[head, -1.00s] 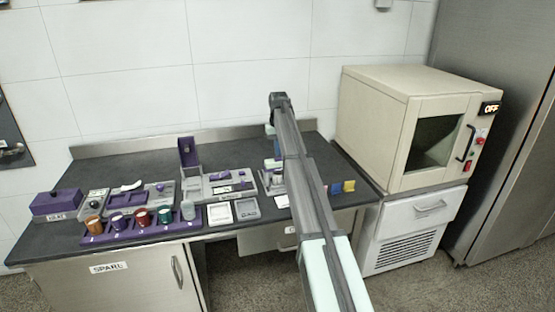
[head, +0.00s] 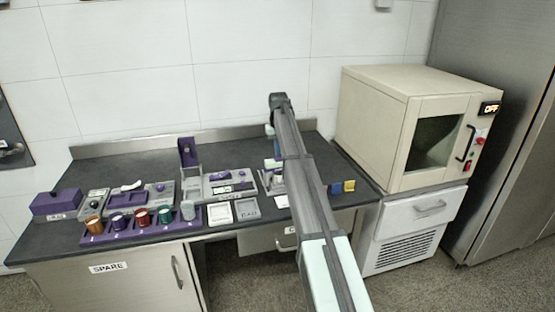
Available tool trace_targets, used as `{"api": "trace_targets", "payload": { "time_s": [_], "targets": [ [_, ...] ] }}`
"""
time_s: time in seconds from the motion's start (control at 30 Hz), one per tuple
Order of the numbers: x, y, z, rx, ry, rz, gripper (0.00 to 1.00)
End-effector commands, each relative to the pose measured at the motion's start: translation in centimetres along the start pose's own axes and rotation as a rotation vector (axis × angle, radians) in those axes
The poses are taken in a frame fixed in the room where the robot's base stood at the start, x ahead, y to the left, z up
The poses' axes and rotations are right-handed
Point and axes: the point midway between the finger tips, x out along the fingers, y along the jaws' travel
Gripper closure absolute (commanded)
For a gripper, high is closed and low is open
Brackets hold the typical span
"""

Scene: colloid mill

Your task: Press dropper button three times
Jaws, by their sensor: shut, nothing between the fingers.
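No dropper or button can be picked out for certain at this size. A small grey-and-white device (head: 271,182) stands on the dark bench directly left of my arm, partly hidden by it. Whether it carries the dropper button, I cannot tell. My arm reaches from the bottom of the head view up over the bench and bends down near the back. A pale piece of the arm's end shows just left of the upper link. My gripper's fingers are hidden behind the arm, and so is any contact with the device.
A purple rack (head: 142,230) with several coloured cups stands at the front left, beside a purple box (head: 57,204). Grey stations with purple parts (head: 220,185) and two small trays (head: 247,209) fill the middle. Blue and yellow blocks (head: 349,186) lie right of my arm. A beige oven (head: 385,125) stands farther right.

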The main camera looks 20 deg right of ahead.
Motion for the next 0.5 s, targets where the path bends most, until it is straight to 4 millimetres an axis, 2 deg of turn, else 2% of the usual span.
{"api": "trace_targets", "payload": {
  "time_s": [0.5],
  "targets": [
    [0.53,0.00,0.00,0.000,0.000,0.000,1.00]
  ]
}}
